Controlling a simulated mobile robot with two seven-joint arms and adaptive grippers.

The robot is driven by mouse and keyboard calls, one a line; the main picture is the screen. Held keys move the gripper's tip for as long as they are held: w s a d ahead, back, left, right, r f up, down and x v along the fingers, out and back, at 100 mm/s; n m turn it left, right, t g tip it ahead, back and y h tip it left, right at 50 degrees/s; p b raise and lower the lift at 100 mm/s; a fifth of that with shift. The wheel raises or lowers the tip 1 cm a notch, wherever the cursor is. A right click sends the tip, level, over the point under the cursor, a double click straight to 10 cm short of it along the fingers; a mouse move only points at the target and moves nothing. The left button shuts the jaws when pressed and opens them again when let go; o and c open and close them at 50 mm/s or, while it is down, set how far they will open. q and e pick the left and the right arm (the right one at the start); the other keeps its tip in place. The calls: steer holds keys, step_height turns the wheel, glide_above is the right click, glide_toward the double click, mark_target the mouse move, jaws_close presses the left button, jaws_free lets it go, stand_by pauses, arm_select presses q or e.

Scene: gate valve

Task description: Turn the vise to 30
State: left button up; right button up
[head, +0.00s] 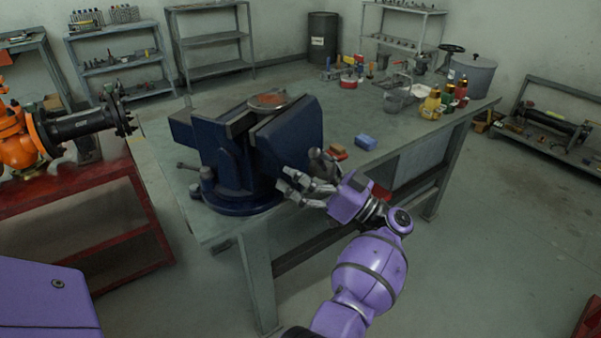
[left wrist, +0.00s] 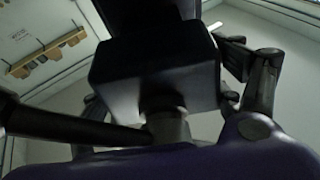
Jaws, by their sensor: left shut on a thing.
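The blue vise (head: 222,150) is mounted on the near left corner of the grey workbench, with a round disc-shaped piece (head: 268,101) at the top of its jaws. My left gripper (head: 300,186) is at the vise's front right side, shut on the vise handle, which is mostly hidden by the fingers. A grey rounded end (head: 316,157) shows just above the fingers. In the left wrist view the vise's dark block (left wrist: 155,75) fills the middle, with a short round shaft (left wrist: 168,125) below it. My right gripper is not in view.
On the bench (head: 352,112) lie a blue block (head: 365,142) and small red and tan pieces right of the gripper. A red table (head: 85,215) is at left.

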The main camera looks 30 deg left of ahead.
arm_select(q)
steer(key=shift+w+n+g+b, duration=0.3)
steer(key=shift+w+g+b, duration=0.1)
steer(key=shift+w+g, duration=0.15)
steer(key=o, duration=1.6)
steer(key=shift+c, duration=0.2)
steer(key=v, duration=1.2)
